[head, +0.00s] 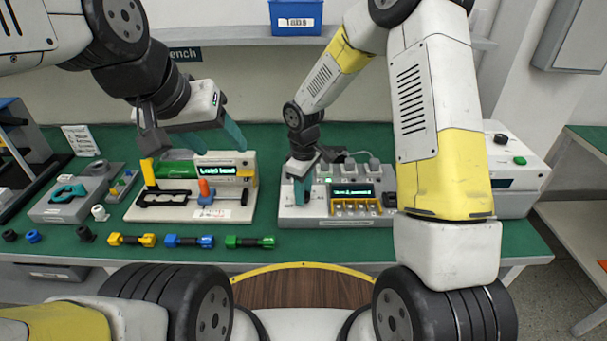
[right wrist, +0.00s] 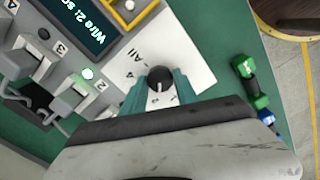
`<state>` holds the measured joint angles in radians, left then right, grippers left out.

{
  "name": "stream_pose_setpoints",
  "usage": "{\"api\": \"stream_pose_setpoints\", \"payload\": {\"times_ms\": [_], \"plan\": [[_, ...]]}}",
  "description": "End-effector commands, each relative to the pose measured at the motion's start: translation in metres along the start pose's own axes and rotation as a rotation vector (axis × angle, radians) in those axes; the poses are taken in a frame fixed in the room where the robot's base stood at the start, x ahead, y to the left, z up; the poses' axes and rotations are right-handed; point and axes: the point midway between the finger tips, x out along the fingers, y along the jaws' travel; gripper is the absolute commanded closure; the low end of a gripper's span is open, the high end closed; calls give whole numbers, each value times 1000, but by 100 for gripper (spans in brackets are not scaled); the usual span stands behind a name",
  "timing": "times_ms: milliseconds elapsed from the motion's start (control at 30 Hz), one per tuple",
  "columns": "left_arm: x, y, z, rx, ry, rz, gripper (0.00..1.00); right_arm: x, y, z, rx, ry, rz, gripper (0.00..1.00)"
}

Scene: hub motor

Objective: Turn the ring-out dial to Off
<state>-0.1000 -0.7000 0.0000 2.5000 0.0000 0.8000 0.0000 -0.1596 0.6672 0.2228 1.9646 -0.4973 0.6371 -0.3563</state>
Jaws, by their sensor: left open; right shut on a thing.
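The ring-out dial (right wrist: 160,80) is a dark round knob on a white label plate of the ring-out box (head: 290,213). In the right wrist view "All" and "4" are readable beside it. The rest of its scale is hidden or unclear, so I cannot tell its exact setting. My right gripper (head: 301,194) is shut on the dial, with a teal finger on each side; it also shows in the right wrist view (right wrist: 160,92). My left gripper (head: 190,138) is open and empty, above the neighbouring white fixture.
The ring-out box has a lit display (head: 352,191) reading "Wire 2" and several numbered clamps. The white fixture (head: 238,207) with another display stands to its left. Yellow (head: 132,239), blue (head: 189,241) and green (head: 250,241) dumbbell-shaped parts lie along the green bench's front.

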Motion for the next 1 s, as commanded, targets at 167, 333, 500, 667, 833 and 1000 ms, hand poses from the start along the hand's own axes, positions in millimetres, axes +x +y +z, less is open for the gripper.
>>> {"api": "stream_pose_setpoints", "payload": {"times_ms": [167, 333, 500, 667, 833, 1000], "plan": [[0, 0, 0, 0, 0, 0, 43, 0, 0, 0, -168, 1, 1, 100], [0, 0, 0, 0, 0, 0, 43, 0, 1, 0, -328, 2, 1, 100], [0, 0, 0, 0, 0, 0, 43, 0, 1, 0, -490, 1, 1, 100], [0, 0, 0, 0, 0, 0, 43, 0, 1, 0, -642, 1, 1, 100], [0, 0, 0, 0, 0, 0, 43, 0, 1, 0, -802, 1, 1, 100], [0, 0, 0, 0, 0, 0, 43, 0, 1, 0, -951, 1, 2, 100]]}}
